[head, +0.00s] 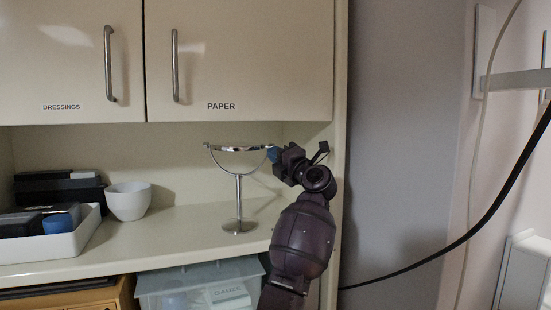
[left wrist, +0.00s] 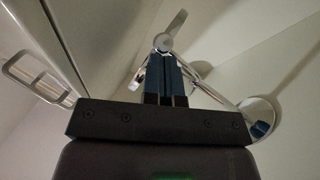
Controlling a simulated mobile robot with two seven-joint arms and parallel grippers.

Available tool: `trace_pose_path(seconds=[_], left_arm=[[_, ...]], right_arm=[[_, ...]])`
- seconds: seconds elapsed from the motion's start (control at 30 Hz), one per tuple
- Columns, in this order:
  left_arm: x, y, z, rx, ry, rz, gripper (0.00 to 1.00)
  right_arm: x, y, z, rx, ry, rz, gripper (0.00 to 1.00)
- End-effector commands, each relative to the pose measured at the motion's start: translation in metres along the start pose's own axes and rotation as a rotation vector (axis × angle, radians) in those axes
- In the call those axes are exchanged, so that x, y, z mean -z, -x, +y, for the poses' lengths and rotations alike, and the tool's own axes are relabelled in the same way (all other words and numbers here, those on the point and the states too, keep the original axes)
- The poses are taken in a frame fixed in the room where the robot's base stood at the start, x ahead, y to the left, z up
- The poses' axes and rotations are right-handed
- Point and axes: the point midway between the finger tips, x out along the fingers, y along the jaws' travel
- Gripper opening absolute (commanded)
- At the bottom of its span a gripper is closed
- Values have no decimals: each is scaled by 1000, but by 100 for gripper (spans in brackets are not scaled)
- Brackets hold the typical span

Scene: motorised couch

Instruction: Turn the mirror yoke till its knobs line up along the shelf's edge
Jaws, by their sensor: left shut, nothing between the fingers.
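The mirror stands upright on the shelf (head: 178,218); its disc (head: 238,149) lies nearly flat and shows almost edge-on. The U-shaped yoke (head: 219,165) spans left to right in the head view, with one knob (head: 207,146) at its left end. My left gripper (head: 272,154) is at the yoke's right end and covers that knob there. In the left wrist view, the shut blue fingers (left wrist: 165,80) point at a round knob (left wrist: 163,42), close to it; whether they touch is unclear. The mirror's round base (left wrist: 258,110) also shows there. My right gripper is out of view.
Closed cabinet doors (head: 240,60) hang above the shelf. A white bowl (head: 128,202) and a white tray (head: 75,240) with dark boxes stand left of the mirror. A clear bin (head: 160,285) is below. The shelf between bowl and stand is clear.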

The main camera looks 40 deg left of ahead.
Motion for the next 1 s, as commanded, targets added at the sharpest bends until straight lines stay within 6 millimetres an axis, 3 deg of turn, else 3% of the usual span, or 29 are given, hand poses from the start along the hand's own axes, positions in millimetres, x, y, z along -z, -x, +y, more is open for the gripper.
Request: trace_pose_path(seconds=[0.33,0.7,1.0], left_arm=[[-1,0,-1,1,0,0,0],[-24,-16,-13,2,-1,0,0],[-25,-17,-15,0,0,0,0]], right_arm=[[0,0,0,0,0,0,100],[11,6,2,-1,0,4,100],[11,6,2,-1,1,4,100]])
